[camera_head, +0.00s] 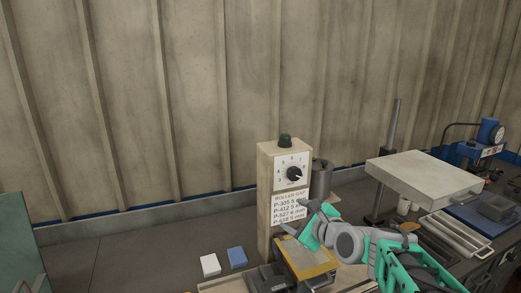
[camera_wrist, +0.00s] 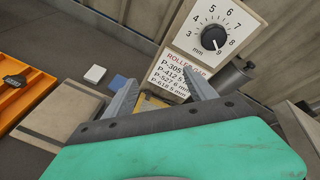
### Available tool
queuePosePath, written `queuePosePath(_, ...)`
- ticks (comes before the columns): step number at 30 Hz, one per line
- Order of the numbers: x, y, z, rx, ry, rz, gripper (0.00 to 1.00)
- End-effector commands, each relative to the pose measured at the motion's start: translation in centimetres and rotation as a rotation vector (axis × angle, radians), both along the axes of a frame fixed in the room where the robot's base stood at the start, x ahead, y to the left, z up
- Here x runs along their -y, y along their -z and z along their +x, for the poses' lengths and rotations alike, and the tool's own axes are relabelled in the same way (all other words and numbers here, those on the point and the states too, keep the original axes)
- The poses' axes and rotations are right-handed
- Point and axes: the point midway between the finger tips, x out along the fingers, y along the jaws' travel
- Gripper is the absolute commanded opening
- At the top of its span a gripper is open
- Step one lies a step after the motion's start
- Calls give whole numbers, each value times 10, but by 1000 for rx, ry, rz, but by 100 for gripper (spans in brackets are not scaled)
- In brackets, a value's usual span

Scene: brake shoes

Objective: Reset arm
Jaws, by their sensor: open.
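My gripper (camera_wrist: 166,92) is open, with its two grey fingers spread and nothing seen between them. In the head view my arm, grey and green, reaches in from the lower right, and my gripper (camera_head: 305,228) is in front of the wooden post (camera_head: 266,200). The post carries a white dial with a black knob (camera_head: 294,174), which also shows in the wrist view (camera_wrist: 213,38) beyond the fingers. A roller gap label (camera_head: 289,208) is below the dial. Part of a yellow-topped machine (camera_head: 308,258) is close to my gripper; whether they touch is unclear.
A white block (camera_head: 210,265) and a blue block (camera_head: 237,257) lie on the dark bench. A grey cylinder (camera_head: 321,180) stands beside the post. A pale slab (camera_head: 422,178) is at the right. An orange tray (camera_wrist: 20,92) shows in the wrist view. The bench's left part is mostly clear.

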Motion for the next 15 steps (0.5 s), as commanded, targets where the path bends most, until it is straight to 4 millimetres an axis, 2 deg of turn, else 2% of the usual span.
queuePosePath(1,-8,8,-17,0,-78,-204,65)
queuePosePath(3,-11,24,-42,-13,-208,-500,65)
queuePosePath(5,-11,36,-66,-24,-337,-738,65)
queuePosePath(9,-3,61,-130,-54,-697,-1219,65)
queuePosePath(12,6,76,-178,-64,-990,-1476,65)
queuePosePath(15,14,86,-216,-56,-1243,-1630,65)
